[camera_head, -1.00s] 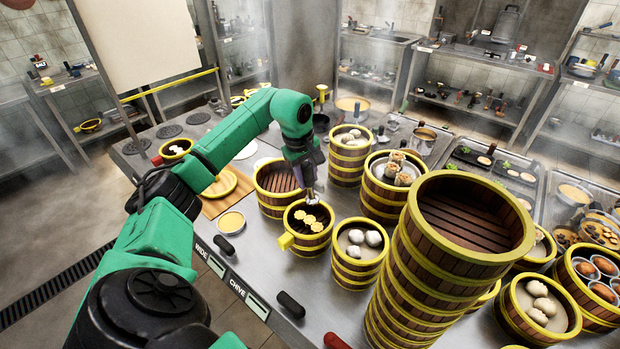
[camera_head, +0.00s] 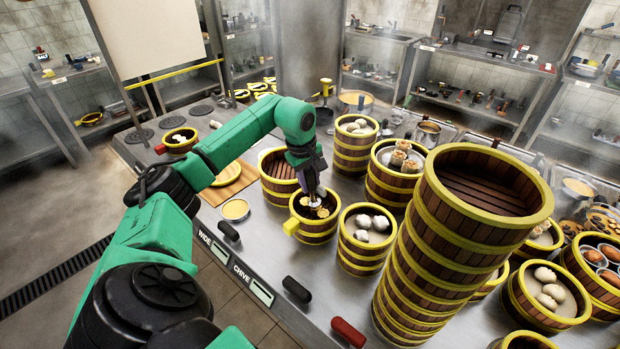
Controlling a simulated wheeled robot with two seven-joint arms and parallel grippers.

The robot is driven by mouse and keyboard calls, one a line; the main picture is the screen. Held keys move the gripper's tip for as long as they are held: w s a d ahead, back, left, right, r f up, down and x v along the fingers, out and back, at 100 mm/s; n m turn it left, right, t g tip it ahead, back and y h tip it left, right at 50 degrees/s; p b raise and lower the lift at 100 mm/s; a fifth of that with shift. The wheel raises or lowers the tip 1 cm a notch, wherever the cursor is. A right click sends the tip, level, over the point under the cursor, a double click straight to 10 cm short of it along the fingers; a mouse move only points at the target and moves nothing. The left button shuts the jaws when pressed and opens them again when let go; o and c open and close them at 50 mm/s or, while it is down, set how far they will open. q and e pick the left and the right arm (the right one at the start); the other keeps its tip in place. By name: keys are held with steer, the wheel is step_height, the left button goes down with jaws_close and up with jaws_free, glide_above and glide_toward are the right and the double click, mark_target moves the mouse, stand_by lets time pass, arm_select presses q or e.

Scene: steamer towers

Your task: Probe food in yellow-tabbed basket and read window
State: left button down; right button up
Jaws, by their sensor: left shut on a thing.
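The yellow-tabbed basket (camera_head: 317,230) is a small open bamboo steamer near the counter's front edge, with its yellow tab (camera_head: 290,227) pointing left. Round yellowish food (camera_head: 323,212) lies inside, partly hidden by my gripper. My left gripper (camera_head: 315,190) points down over the basket opening, shut on a small silvery thing that looks like a probe. Its tip is at the food, but I cannot tell whether it is in the food. Two small pale windows are on the counter's front edge, one by WIDE (camera_head: 220,251) and one by CHIVE (camera_head: 262,293); no reading is legible. My right gripper is not in view.
A tall steamer stack (camera_head: 440,250) stands close to the right. A basket of white buns (camera_head: 365,240) is right beside the tabbed one, and an empty basket (camera_head: 277,180) is behind it. Dark and red handles (camera_head: 348,332) stick out at the front edge.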

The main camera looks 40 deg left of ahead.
arm_select(q)
steer(key=shift+w+f, duration=0.15)
steer(key=shift+f, duration=0.15)
steer(key=shift+r, duration=0.1)
stand_by(0.4)
steer(key=shift+f, duration=0.5)
steer(key=shift+d+f, duration=0.1)
stand_by(1.1)
steer(key=p+v, duration=0.2)
steer(key=v, duration=0.1)
steer(key=w+p+v, duration=0.1)
steer(key=p+v, duration=0.2)
steer(key=v, duration=0.1)
steer(key=shift+w+r, duration=0.25)
steer(key=shift+f, duration=0.1)
